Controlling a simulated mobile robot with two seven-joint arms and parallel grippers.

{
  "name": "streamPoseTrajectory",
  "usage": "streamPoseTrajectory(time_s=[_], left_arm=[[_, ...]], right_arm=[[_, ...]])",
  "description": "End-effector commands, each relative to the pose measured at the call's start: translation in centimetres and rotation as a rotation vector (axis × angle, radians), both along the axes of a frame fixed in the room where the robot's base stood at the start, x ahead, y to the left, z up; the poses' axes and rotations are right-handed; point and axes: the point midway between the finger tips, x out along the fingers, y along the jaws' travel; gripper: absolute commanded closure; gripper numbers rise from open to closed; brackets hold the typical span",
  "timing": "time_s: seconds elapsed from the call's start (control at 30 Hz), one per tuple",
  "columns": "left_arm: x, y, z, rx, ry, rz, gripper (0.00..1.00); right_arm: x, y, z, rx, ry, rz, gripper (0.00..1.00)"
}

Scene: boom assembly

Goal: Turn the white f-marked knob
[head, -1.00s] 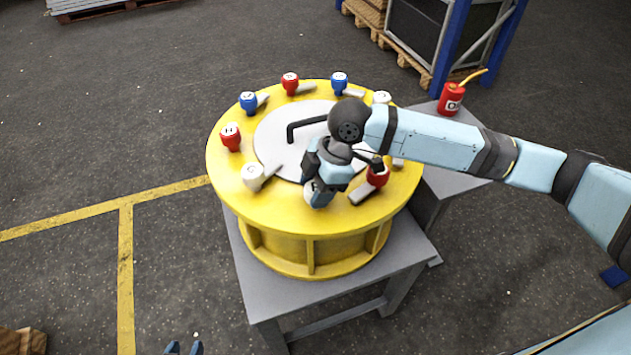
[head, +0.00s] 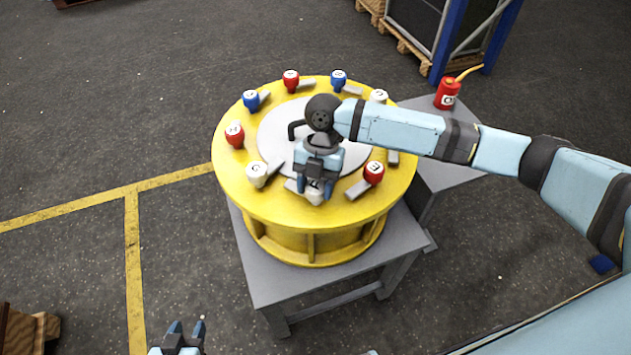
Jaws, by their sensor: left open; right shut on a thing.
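The white knob (head: 314,197) sits near the front rim of the round yellow drum (head: 250,206). My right gripper (head: 315,190) comes down over it from above, its fingers on either side, shut on it. The fingers hide much of the knob, and its letter is too small to read surely. A grey lever shows beside it. My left gripper (head: 185,335) is open and empty at the bottom edge, in front of the table and well away from the drum.
Other knobs ring the drum: a white one (head: 257,174) to the left, a red one (head: 373,173) to the right, and several more behind. The drum stands on a grey table (head: 262,283). A red oil can (head: 447,93) stands on a side table.

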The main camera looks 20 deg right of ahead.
Motion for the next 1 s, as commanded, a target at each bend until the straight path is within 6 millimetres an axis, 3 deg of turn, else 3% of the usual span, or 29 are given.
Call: streamPoseTrajectory(time_s=[0.5,1.0], left_arm=[[-0.1,0.06,0.12,0.002,0.006,0.001,0.57],[-0.07,0.08,0.2,0.002,0.004,0.001,0.57]], right_arm=[[0.04,0.03,0.09,0.0,-0.001,0.404,0.74],[0.05,-0.02,0.08,0.001,-0.003,0.526,0.74]])
